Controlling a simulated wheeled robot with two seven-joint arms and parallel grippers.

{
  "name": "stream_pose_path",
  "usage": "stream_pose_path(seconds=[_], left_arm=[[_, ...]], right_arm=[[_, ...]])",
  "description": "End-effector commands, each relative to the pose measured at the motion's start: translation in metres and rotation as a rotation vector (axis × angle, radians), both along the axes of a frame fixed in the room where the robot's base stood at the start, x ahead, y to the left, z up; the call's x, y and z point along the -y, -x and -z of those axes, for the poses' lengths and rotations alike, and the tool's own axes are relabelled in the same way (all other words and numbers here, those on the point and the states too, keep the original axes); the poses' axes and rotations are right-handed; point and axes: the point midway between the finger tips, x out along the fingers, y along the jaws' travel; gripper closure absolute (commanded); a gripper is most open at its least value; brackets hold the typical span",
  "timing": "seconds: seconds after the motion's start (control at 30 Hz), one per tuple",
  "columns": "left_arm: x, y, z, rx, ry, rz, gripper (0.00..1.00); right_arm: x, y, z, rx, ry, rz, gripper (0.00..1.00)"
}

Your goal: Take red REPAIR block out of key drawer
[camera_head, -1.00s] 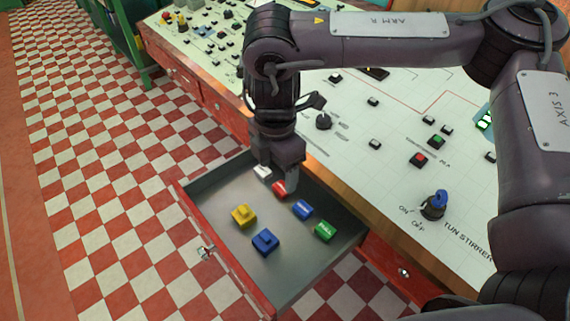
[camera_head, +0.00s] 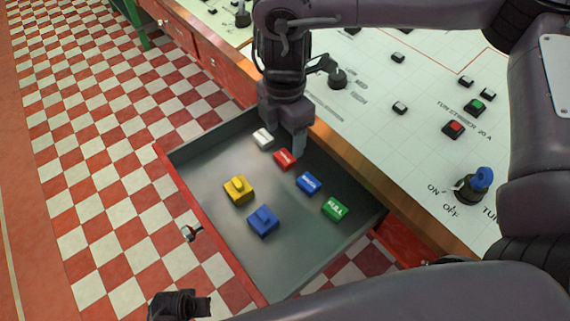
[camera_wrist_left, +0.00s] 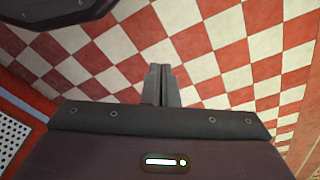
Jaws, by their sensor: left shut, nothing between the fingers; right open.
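The open drawer (camera_head: 188,215) holds the red block (camera_head: 285,160), which lies near the drawer's back, between a white block (camera_head: 263,138) and a blue one (camera_head: 309,183). Its lettering is too small to read. My right gripper (camera_head: 284,140) is open and points down just behind and above the red block, with one finger close to it. Nothing shows held in it. My left gripper (camera_wrist_left: 161,72) is shut and empty over the checkered floor in the left wrist view.
The drawer also holds a yellow block (camera_head: 238,190), another blue block (camera_head: 263,221) and a green block (camera_head: 335,209). The control panel (camera_head: 400,140) with buttons and knobs lies behind the drawer. Open floor (camera_head: 110,180) is at the left.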

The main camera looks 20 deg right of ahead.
Motion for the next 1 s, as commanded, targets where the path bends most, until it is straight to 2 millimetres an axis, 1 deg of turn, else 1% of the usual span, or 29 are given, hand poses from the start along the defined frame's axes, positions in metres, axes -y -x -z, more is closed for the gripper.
stream_pose_path(seconds=[0.03,0.2,0.3,0.43,0.6,0.7,0.8,1.0], left_arm=[[0.001,-0.002,-0.004,0.002,0.0,0.001,1.0],[0.004,-0.007,-0.026,0.0,0.001,0.008,1.0],[0.005,-0.007,-0.036,-0.003,0.002,0.011,1.0],[0.006,-0.007,-0.041,-0.006,0.002,0.014,1.0],[0.007,-0.007,-0.051,-0.008,0.002,0.018,1.0],[0.008,-0.007,-0.057,-0.009,0.001,0.02,1.0],[0.008,-0.008,-0.06,-0.009,0.002,0.021,1.0],[0.008,-0.008,-0.06,-0.009,0.002,0.021,1.0]], right_arm=[[0.0,0.0,0.007,0.0,0.0,0.0,0.33],[0.0,0.0,0.024,-0.002,0.0,0.0,0.33],[0.0,0.0,0.032,-0.002,0.0,0.0,0.33],[-0.001,-0.003,0.042,-0.001,0.001,-0.001,0.33],[-0.002,-0.008,0.068,-0.002,0.002,0.0,0.33],[-0.002,-0.008,0.08,-0.001,0.001,-0.001,0.33],[-0.002,-0.008,0.085,0.0,0.0,-0.001,0.33],[-0.002,-0.008,0.085,0.0,0.0,0.0,0.33]])
